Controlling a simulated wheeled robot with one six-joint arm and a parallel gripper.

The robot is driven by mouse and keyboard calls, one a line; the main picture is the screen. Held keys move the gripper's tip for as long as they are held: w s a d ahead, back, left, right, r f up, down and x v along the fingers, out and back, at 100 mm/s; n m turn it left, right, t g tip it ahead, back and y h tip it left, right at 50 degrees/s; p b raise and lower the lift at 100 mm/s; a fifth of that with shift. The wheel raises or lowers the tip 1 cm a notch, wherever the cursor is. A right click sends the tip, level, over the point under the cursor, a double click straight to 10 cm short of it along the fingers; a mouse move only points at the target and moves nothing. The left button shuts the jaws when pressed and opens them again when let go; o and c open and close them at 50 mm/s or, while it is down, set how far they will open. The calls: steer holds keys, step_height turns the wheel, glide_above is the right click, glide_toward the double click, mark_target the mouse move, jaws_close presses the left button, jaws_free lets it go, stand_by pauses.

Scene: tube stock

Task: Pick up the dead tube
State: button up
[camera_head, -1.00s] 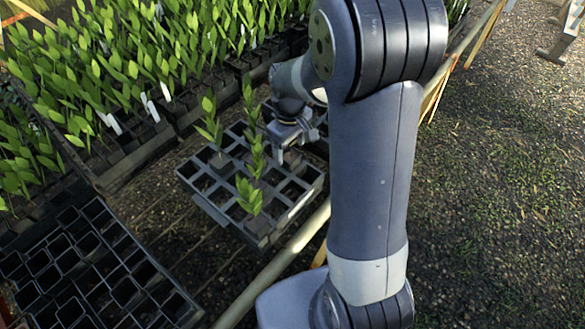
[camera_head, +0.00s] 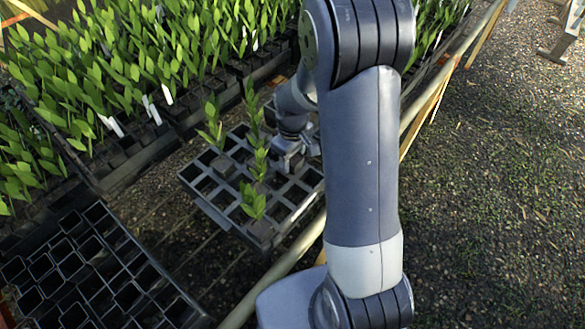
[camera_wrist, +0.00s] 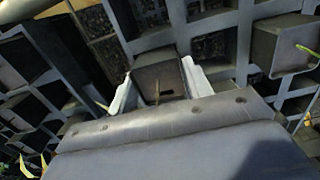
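The dead tube (camera_wrist: 160,80) is a dark square pot with a thin brown stem and no green leaves. In the wrist view it sits between the two pale fingers of my gripper (camera_wrist: 158,84), one finger close on each side. I cannot tell whether the fingers press on it. In the head view my gripper (camera_head: 288,160) is low over the right part of the grey tray (camera_head: 222,213), and the tube there is mostly hidden by it. Several tubes with green leafy shoots (camera_head: 254,203) stand in the same tray.
Empty black cell trays (camera_head: 75,265) lie at the lower left. Dense trays of green seedlings (camera_head: 150,60) with white labels fill the back left. A bench rail (camera_head: 285,262) runs along the tray's right. Other tubes flank my gripper in the wrist view (camera_wrist: 285,45).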

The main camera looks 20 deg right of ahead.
steer(key=c, duration=0.9)
steer(key=shift+c, duration=0.2)
steer(key=shift+r, duration=0.15)
